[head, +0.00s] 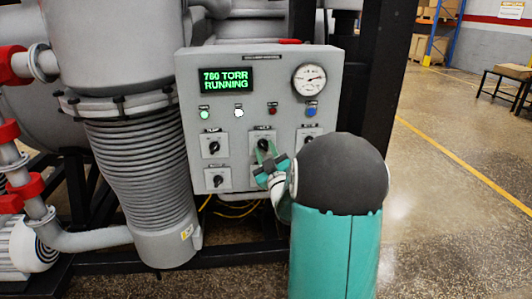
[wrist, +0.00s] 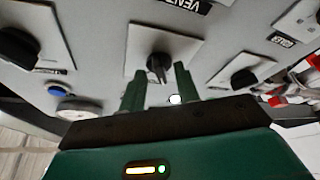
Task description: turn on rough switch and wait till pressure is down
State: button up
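The grey control panel (head: 232,105) has a display (head: 226,80) reading "760 TORR RUNNING". A round dial gauge (head: 309,80) is at its upper right. Several black rotary switches sit on white plates; their labels are too small to read in the head view. My gripper (head: 268,159) is at the upper middle switch (head: 263,144). In the wrist view my gripper's green fingers (wrist: 159,88) are apart, with that switch's black knob (wrist: 158,64) between or just beyond their tips. Contact cannot be told. An upside-down label there, on a neighbouring plate, seems to read "VENT".
The upper left switch (head: 214,147) and lower left switch (head: 217,180) are close by. A row of lights includes a lit white one (head: 239,112) and a blue one (head: 311,112). A ribbed grey column (head: 140,170) stands left of the panel.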

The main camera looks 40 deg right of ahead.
jog(key=shift+c, duration=0.4)
grip_shut()
jog(key=shift+f+m, duration=0.1)
jog(key=shift+m, duration=0.2)
jog(key=m+h, duration=0.1)
jog(key=m, duration=0.1)
jog(key=m+h, duration=0.1)
jog(key=m, duration=0.2)
jog(key=m+g+h, duration=0.1)
jog(key=m, duration=0.1)
jog(key=shift+w+a+h, duration=0.2)
jog(key=shift+a+h, duration=0.05)
jog(key=shift+h, duration=0.05)
jog(key=m+g+h, duration=0.1)
jog(key=m, duration=0.2)
jog(key=m+g+h, duration=0.1)
jog(key=m, duration=0.2)
jog(key=m+g+h, duration=0.1)
jog(key=m, duration=0.2)
jog(key=shift+w+a+m+g, duration=0.1)
jog(key=shift+a+m+g, duration=0.05)
jog(key=shift+m+g, duration=0.25)
jog(key=shift+o, duration=0.4)
grip_release()
